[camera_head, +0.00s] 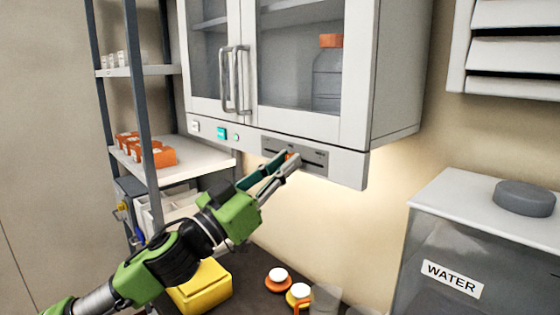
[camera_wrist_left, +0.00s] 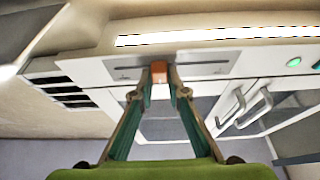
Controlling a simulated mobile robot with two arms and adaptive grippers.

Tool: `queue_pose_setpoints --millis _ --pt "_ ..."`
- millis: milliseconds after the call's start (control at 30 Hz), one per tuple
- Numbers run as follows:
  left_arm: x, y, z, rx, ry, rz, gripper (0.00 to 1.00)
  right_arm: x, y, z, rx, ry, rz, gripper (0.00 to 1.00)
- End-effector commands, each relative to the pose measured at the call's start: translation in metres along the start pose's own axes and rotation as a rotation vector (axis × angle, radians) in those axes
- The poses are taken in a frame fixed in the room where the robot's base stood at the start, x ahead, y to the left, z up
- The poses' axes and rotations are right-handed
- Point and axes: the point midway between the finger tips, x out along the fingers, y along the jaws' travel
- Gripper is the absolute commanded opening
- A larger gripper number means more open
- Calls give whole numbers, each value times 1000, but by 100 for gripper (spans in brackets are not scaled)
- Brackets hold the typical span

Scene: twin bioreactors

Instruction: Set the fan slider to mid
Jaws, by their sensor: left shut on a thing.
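The fan slider is a small orange knob (camera_wrist_left: 159,71) on a grey panel (camera_head: 313,160) along the lower edge of the white wall cabinet. In the head view, only a bit of the orange knob (camera_head: 290,155) shows past my fingertips. My left gripper (camera_head: 283,167) reaches up to the panel from below left. In the left wrist view, its two fingertips (camera_wrist_left: 160,93) are closed around the orange knob, which sits near the middle of the panel's dark slot (camera_wrist_left: 205,64). The exact slider setting is hard to read. My right gripper is in neither view.
The cabinet (camera_head: 300,131) has glass doors and an orange-capped bottle (camera_head: 328,75) inside. A teal display (camera_head: 221,133) and a small green button sit left of the panel. Below are a yellow box (camera_head: 203,287) and orange-and-white items. A WATER tank (camera_head: 475,245) stands at right.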

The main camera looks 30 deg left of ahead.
Motion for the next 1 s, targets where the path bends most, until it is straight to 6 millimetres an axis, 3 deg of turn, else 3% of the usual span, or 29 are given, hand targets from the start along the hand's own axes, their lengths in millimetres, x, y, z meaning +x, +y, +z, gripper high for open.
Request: queue_pose_setpoints --millis 100,200,233,300,467,633,733,1000 --pt "1 0 -6 8 11 1 0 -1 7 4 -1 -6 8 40" --pt "1 0 -6 8 12 1 0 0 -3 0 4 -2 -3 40" --pt "1 0 -6 8 12 1 17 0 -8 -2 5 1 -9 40" --pt "1 0 -6 8 11 1 32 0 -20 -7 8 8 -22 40" --pt "1 0 -6 7 10 1 32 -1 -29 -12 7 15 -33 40" --pt "0 0 -5 6 9 0 32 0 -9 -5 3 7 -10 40" --pt "-2 0 -4 5 8 0 32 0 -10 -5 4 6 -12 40" --pt "-22 0 -3 3 6 0 32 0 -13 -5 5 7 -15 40"
